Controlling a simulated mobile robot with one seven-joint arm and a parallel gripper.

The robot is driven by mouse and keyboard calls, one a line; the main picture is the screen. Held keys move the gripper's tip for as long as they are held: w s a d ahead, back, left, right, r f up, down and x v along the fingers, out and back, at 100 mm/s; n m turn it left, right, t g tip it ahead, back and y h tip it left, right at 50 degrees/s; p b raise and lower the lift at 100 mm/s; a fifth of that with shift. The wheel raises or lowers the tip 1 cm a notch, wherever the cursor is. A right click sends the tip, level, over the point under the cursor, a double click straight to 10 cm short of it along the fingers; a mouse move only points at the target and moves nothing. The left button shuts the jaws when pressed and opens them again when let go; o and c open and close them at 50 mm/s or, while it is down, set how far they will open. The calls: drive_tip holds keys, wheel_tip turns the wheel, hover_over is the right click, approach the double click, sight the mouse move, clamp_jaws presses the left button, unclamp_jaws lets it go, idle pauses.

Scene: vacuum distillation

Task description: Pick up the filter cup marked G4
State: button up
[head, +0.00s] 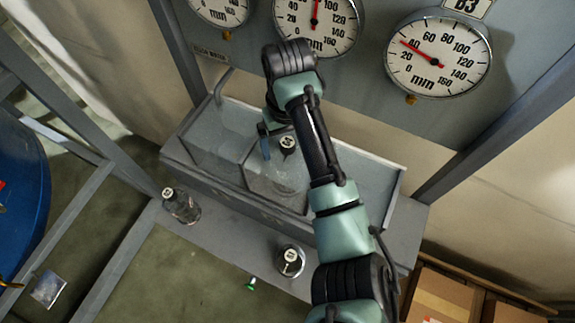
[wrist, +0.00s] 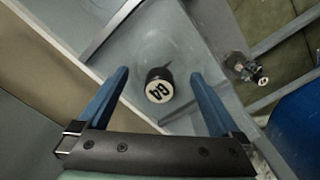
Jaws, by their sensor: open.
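The filter cup marked G4 (wrist: 160,88) shows in the wrist view with a dark top and a round white label; the mark reads as G4 or 64. Its clear body is faint against the grey metal. In the head view a cup with a dark top and white label (head: 288,144) stands in the grey sink-like trough (head: 385,183), beside my gripper (head: 265,143). In the wrist view my gripper (wrist: 160,75) is open, its two blue fingers on either side of the cup's top, with gaps on both sides. It holds nothing.
Round gauges (head: 437,56) hang on the panel behind. A blue drum (head: 22,185) is at far left, cardboard boxes (head: 445,297) at lower right.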

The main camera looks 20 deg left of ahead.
sight(288, 163)
drive_tip(key=shift+f, duration=1.6)
drive_tip(key=shift+w+r, duration=0.1)
drive_tip(key=shift+w, duration=0.05)
clamp_jaws()
drive_tip(key=shift+r, duration=0.1)
